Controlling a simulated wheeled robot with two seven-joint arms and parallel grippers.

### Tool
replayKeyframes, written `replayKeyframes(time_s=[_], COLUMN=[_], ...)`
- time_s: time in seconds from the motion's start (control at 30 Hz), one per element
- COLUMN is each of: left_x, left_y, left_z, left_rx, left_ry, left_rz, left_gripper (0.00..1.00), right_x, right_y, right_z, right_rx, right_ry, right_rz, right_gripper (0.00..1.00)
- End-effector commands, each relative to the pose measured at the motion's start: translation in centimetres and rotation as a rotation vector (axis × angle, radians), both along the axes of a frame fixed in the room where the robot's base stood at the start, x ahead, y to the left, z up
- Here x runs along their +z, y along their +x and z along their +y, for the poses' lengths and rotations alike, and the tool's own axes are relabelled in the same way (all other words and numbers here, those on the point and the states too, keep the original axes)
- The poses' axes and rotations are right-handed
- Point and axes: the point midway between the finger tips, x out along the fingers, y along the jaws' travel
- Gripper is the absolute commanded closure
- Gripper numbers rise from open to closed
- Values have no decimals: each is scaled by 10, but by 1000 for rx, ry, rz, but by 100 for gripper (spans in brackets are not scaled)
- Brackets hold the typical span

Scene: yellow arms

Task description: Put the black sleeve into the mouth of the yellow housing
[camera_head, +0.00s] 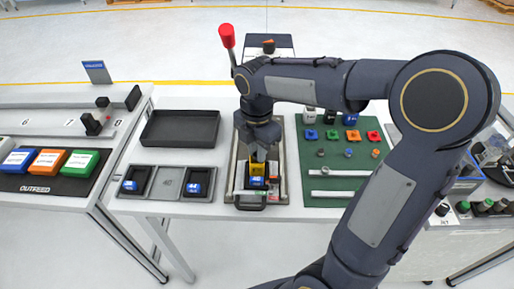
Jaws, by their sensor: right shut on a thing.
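My right gripper (259,154) points down over the fixture in the middle of the table, shut on a small dark thing that seems to be the black sleeve. The sleeve is mostly hidden by the fingers. The yellow housing (257,169) shows as a small yellow patch directly below the fingertips, behind a blue-labelled block (257,181) in the fixture. The housing's mouth is hidden, so I cannot tell whether the sleeve is inside it or above it. My left gripper is not in view.
A red-knobbed lever (227,36) rises behind the fixture (240,197). An empty black tray (180,142) and a compartment tray (167,196) lie to the left. A green mat (338,205) with coloured blocks and white rods lies to the right, partly under my right arm.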

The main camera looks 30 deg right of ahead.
Motion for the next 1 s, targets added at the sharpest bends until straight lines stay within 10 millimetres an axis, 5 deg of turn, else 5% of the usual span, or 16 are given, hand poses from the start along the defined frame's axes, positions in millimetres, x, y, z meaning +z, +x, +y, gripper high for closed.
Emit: replayKeyframes(time_s=[0.07, 0.1, 0.3, 0.63, 1.0], left_x=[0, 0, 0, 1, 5], left_y=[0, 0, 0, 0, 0], left_z=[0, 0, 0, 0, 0], left_rx=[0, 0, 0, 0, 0], left_ry=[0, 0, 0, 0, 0], left_rz=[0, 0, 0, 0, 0], left_gripper=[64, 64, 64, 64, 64], right_x=[0, 0, 0, 7, 65], right_y=[0, 0, 0, 1, 1], right_z=[0, 0, 0, 0, 0], right_rx=[0, 0, 0, 0, 0], right_ry=[0, 0, 0, 0, 1], right_rz=[0, 0, 0, -3, -3], right_gripper=[100, 79, 56, 56, 56])
